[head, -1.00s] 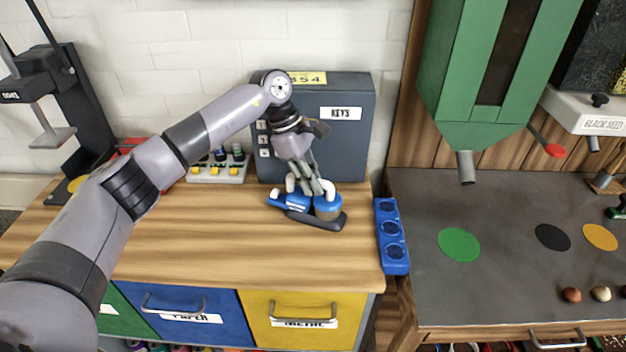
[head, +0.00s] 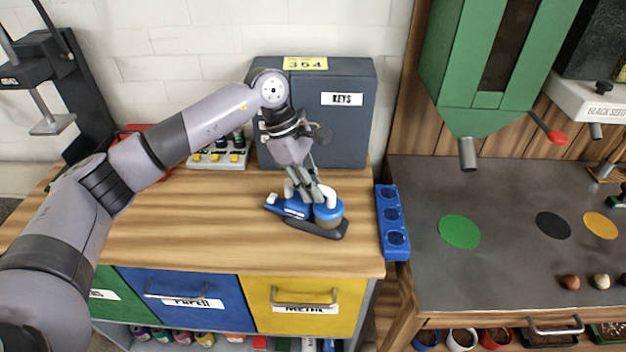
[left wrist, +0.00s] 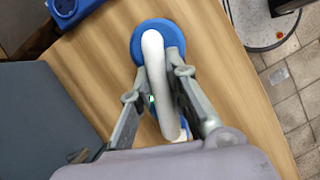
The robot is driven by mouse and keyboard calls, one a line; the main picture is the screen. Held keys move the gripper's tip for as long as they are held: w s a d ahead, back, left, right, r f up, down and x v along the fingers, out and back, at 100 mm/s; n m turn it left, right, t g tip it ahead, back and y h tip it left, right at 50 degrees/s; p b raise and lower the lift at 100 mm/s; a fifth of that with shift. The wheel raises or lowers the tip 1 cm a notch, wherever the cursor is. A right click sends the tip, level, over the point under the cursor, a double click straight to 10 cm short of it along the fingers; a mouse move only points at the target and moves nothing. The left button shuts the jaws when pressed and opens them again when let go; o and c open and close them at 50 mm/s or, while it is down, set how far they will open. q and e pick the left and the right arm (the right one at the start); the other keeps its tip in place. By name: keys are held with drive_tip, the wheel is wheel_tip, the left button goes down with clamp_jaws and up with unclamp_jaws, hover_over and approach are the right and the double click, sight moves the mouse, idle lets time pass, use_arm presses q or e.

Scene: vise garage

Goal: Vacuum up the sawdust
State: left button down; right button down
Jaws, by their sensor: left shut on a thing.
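A small blue handheld vacuum (head: 293,208) with a white handle and a dark grey base is over the wooden bench top, toward its right end. My left gripper (head: 314,190) comes down from above and is shut on its handle. In the left wrist view the white handle (left wrist: 154,60) runs between the two fingers of the left gripper (left wrist: 158,78), with the round blue part beyond them. I cannot tell whether the vacuum touches the bench. No sawdust can be made out. My right gripper is not in view.
A grey key cabinet (head: 350,130) stands behind the vacuum. A blue holder with round recesses (head: 384,195) lies at the bench's right edge. A gap separates the grey-topped table (head: 490,275) with a green hopper (head: 480,122) above. The bench left of the vacuum is clear.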

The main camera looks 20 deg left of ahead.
use_arm(q)
drive_tip(key=shift+s+d+b, duration=0.25)
drive_tip(key=shift+s, duration=0.6)
drive_tip(key=shift+s+d+b, duration=0.2)
drive_tip(key=shift+s+d, duration=0.05)
drive_tip(key=shift+s, duration=0.6)
drive_tip(key=shift+w+a+b, duration=0.55)
drive_tip(key=shift+w+a, duration=0.45)
drive_tip(key=shift+w, duration=0.15)
drive_tip(key=shift+w+a+b, duration=0.5)
drive_tip(key=shift+w+a, duration=0.45)
drive_tip(key=shift+w, duration=0.2)
drive_tip(key=shift+w+a+r, duration=0.1)
drive_tip(key=shift+w+a, duration=0.15)
drive_tip(key=shift+w, duration=0.55)
drive_tip(key=shift+w+a+f, duration=0.1)
drive_tip(key=shift+w+a, duration=0.1)
drive_tip(key=shift+w, duration=0.6)
drive_tip(key=shift+w+a+r, duration=0.1)
drive_tip(key=shift+w+a, duration=0.15)
drive_tip(key=shift+w, duration=0.55)
drive_tip(key=shift+s, duration=0.1)
